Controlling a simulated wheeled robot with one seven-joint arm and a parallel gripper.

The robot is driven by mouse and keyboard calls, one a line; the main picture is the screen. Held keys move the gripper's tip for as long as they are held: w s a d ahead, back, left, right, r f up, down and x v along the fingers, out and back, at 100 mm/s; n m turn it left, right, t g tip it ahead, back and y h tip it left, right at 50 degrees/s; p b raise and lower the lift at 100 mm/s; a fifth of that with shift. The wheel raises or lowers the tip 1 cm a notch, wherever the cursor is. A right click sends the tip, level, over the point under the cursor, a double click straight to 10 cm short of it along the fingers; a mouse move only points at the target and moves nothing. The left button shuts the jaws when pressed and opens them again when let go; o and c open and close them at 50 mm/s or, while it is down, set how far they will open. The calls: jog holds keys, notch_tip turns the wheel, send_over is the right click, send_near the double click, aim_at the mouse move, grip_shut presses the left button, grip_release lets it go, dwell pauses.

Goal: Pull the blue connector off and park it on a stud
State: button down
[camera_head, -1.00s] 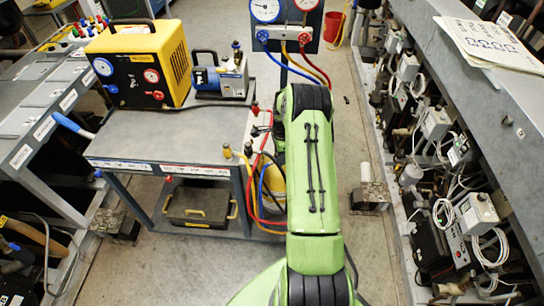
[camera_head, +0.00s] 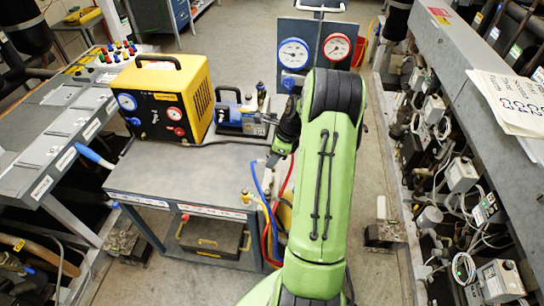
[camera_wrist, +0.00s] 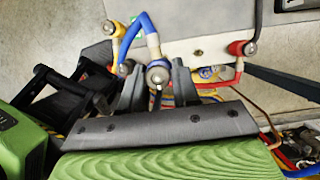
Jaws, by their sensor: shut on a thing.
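In the wrist view, my gripper (camera_wrist: 157,86) is shut on the blue connector (camera_wrist: 157,70), a metal-ended fitting with a pale sleeve, between its two dark fingers. A blue hose (camera_wrist: 144,24) bends away from its top. I cannot tell whether the connector is still seated on anything. The blue hose (camera_head: 257,180) hangs at the cart's right edge. No stud is clearly identifiable.
A yellow fitting (camera_wrist: 113,29) and a red fitting (camera_wrist: 236,48) flank the held connector. The grey cart (camera_head: 190,172) carries a yellow machine (camera_head: 160,98) and a blue pump (camera_head: 240,112). Gauges (camera_head: 293,54) stand behind; the compressor rack (camera_head: 440,150) lines the right.

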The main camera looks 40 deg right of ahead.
notch_tip(320, 180, down, 9)
jog(key=b, duration=0.7)
jog(key=shift+b, duration=0.35)
jog(key=shift+f, duration=0.35)
jog(key=shift+r+p, duration=0.25)
jog(key=shift+p, duration=0.25)
jog(key=shift+f, duration=0.35)
grip_release()
dwell(0.5)
jog(key=shift+r, duration=0.1)
